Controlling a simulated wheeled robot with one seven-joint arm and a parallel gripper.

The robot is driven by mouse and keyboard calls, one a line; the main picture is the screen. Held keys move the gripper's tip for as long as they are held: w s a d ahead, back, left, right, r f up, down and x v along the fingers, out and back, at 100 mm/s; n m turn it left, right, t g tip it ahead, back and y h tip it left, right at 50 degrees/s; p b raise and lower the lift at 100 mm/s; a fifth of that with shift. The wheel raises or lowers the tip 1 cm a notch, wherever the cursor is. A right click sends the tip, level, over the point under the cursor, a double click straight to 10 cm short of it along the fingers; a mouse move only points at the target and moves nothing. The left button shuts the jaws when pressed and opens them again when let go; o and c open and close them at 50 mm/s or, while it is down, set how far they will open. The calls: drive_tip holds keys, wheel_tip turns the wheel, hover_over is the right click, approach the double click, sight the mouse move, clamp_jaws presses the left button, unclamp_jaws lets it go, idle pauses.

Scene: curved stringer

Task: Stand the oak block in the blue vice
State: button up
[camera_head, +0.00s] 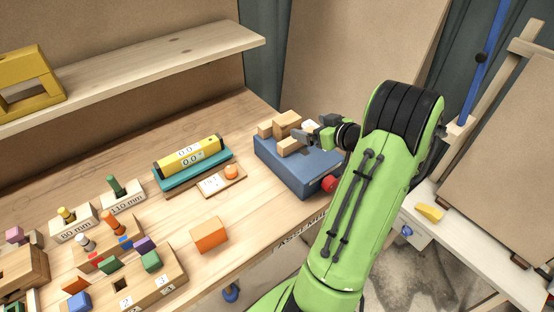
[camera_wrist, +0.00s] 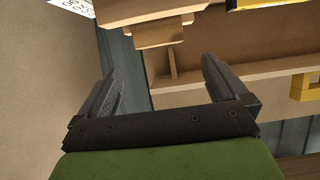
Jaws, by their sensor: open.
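The blue vice (camera_head: 292,172) is a blue box at the back right of the bench, with a red knob (camera_head: 330,183) on its front. Several pale wooden pieces stand on its top, one at the front (camera_head: 289,148) and a taller one behind (camera_head: 287,121). I cannot tell which of them is the oak block or which are jaw facings. My gripper (camera_head: 303,139) is over the vice top, close to these pieces. In the wrist view my gripper (camera_wrist: 157,62) is open, with nothing clearly between its fingers. A wooden piece (camera_wrist: 162,35) shows just beyond the fingertips; contact cannot be told.
A yellow level on a teal base (camera_head: 192,157) and a small board with an orange knob (camera_head: 222,181) lie left of the vice. An orange block (camera_head: 209,236) sits near the front edge. Peg boards crowd the left. A shelf (camera_head: 130,75) overhangs the back.

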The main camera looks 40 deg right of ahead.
drive_tip(key=w+a+r+n+g+y, duration=0.2)
drive_tip(key=a+r, duration=0.1)
drive_tip(key=a, duration=0.8)
drive_tip(key=w+a+r+n+g+y, duration=0.1)
drive_tip(key=w+a+r+g, duration=0.15)
drive_tip(key=a, duration=0.85)
drive_tip(key=s+a+r+m+g, duration=0.1)
drive_tip(key=s+a, duration=0.5)
drive_tip(key=s, duration=0.3)
drive_tip(key=s+a+r+g+h, duration=0.1)
drive_tip(key=s+a+g, duration=0.1)
drive_tip(key=s+a, duration=0.5)
drive_tip(key=s, duration=0.2)
drive_tip(key=shift+s+a+m+h, duration=0.2)
drive_tip(key=shift+s+m+h, duration=0.1)
drive_tip(key=shift+s+m, duration=0.1)
